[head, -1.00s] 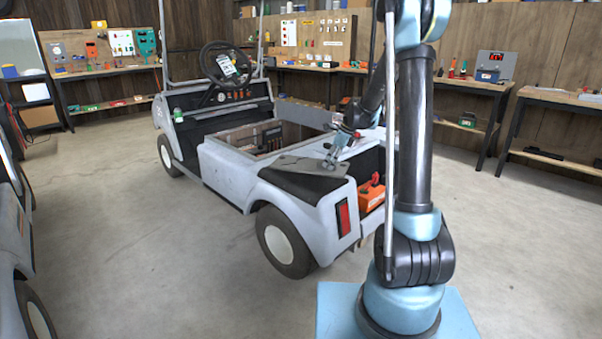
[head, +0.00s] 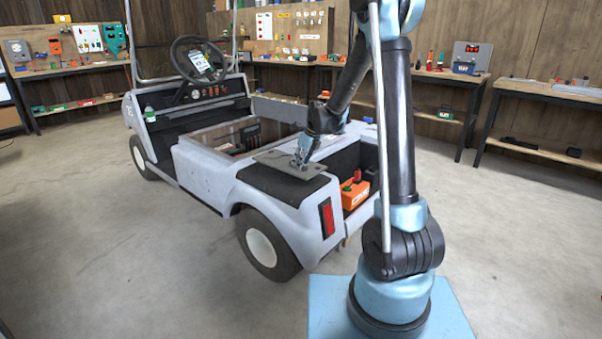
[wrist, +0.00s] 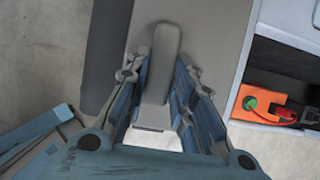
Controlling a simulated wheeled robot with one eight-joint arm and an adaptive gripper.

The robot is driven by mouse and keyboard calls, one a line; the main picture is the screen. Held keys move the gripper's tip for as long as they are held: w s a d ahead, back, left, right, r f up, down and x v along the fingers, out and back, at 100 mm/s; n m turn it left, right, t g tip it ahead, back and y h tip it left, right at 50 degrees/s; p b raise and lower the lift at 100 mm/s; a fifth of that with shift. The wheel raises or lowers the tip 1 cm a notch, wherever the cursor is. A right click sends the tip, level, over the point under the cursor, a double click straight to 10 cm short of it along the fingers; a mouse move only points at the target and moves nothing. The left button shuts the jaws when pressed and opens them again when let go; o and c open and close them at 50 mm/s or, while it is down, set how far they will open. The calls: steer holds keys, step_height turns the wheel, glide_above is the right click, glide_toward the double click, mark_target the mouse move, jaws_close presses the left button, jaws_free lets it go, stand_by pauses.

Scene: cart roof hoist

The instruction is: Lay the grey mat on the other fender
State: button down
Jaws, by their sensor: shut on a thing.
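The grey mat (head: 268,157) is a flat plate over the black top of the near rear fender (head: 283,184) of the cart; I cannot tell whether it touches. My gripper (head: 301,162) is at the mat's right part. In the wrist view, my gripper (wrist: 157,110) is shut on the raised grey grip of the mat (wrist: 215,35), with a finger on each side. A strip of black fender top (wrist: 102,50) shows beside the mat. The far rear fender is largely hidden behind my arm in the head view.
An orange box (head: 355,194) sits in the open rear bay between the fenders; it also shows in the wrist view (wrist: 265,103). The cart has a steering wheel (head: 198,60) and a green bottle (head: 149,113). Workbenches (head: 545,90) line the walls. The floor left of the cart is clear.

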steer(key=shift+f, duration=2.15)
steer(key=c, duration=1.4)
jaws_free()
steer(key=shift+o, duration=0.2)
steer(key=shift+r, duration=0.15)
steer(key=v, duration=1.1)
steer(key=s+d+r+n, duration=0.45)
steer(key=s+d, duration=0.25)
steer(key=s, duration=0.2)
steer(key=s+d+f+n+h, duration=0.1)
steer(key=s+d+f+n, duration=0.1)
steer(key=s+d+n, duration=0.2)
steer(key=s+d+f+n+h, duration=0.1)
steer(key=s+d+f+n, duration=0.2)
steer(key=s+n, duration=0.7)
steer(key=s+d+f+n+h, duration=0.1)
steer(key=s+d+n, duration=0.6)
steer(key=s, duration=0.9)
steer(key=shift+s+d+f+g, duration=0.15)
steer(key=shift+s+f+g, duration=0.15)
steer(key=shift+f, duration=0.35)
